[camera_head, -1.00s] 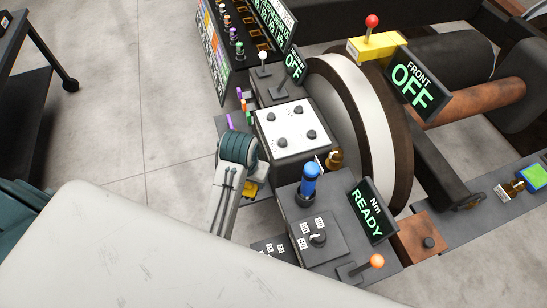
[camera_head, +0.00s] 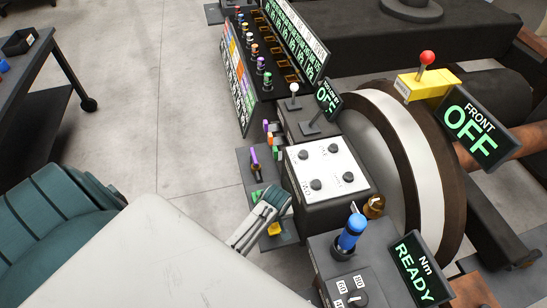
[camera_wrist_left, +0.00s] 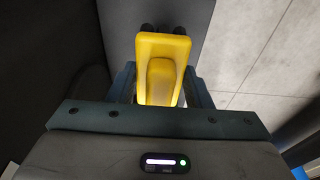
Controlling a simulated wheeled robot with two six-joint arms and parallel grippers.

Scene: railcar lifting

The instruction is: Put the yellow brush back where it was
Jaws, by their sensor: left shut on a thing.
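My left gripper (camera_head: 272,212) is low beside the grey tool shelf, left of the white four-knob panel. It is shut on the yellow brush (camera_wrist_left: 163,55), which fills the space between the fingers in the left wrist view. In the head view only a small yellow part of the brush (camera_head: 274,229) shows below the gripper, near the shelf's front end. The gripper hides the rest. Whether the brush touches the shelf cannot be told. My right gripper is not in view.
The grey shelf (camera_head: 243,158) carries purple, orange and green tools. The white-topped knob panel (camera_head: 326,166) stands close on its right, with the blue-handled tool (camera_head: 352,232) in front. A dark cart (camera_head: 40,70) is far left. Open floor lies between.

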